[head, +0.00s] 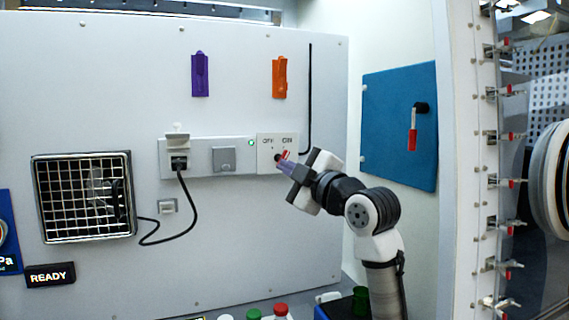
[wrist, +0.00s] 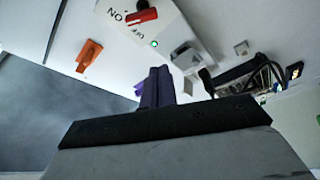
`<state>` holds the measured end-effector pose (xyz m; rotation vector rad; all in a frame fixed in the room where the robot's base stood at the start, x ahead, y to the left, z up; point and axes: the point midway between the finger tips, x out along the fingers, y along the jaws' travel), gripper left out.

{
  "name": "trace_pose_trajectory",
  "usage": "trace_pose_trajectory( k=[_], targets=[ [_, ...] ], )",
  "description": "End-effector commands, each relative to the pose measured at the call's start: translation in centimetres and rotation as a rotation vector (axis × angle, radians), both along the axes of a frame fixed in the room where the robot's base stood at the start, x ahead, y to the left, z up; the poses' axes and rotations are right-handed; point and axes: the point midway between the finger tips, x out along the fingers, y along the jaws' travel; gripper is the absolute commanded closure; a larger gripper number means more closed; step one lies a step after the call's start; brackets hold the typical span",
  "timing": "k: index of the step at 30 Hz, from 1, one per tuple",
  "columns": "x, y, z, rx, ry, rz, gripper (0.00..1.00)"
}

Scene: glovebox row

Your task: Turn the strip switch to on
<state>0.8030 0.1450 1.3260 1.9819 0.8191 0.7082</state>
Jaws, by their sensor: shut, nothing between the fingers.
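The strip switch has a small red lever (head: 285,154) on the right-hand white plate (head: 265,141) of the wall strip, under the printed words OFF (left) and ON (right). In the wrist view the red lever (wrist: 143,17) shows near the top, beside the upside-down lettering. Which word the lever points to I cannot tell. My gripper (head: 281,162) has its purple fingers in front of the plate, overlapping the lever's lower part in the head view. In the wrist view the fingers (wrist: 158,70) are together and empty, and a gap shows between them and the lever.
A green lamp (head: 251,142) glows left of the switch. A black plug (head: 179,163) and grey cover (head: 223,158) are farther left. Purple (head: 200,76) and orange (head: 279,78) holders hang above. A blue door (head: 399,125) is at the right. Coloured caps (head: 281,309) stand below.

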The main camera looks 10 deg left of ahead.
Motion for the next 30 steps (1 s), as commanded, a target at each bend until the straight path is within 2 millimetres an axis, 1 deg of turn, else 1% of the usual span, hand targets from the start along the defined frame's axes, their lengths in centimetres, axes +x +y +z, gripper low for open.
trace_pose_trajectory(
  k=[1, 13, 16, 21, 30],
  targets=[
    [0.5, 0.7, 0.4, -0.001, 0.003, 0.003, 1.00],
    [5.7, 7.2, 1.9, -0.004, 0.003, 0.001, 1.00],
    [6.6, 5.6, 0.8, -0.002, 0.005, -0.005, 1.00],
    [7.3, 4.4, -0.1, -0.004, 0.002, -0.002, 1.00],
    [7.5, 4.0, -0.6, -0.005, 0.000, -0.002, 1.00]
  ],
)
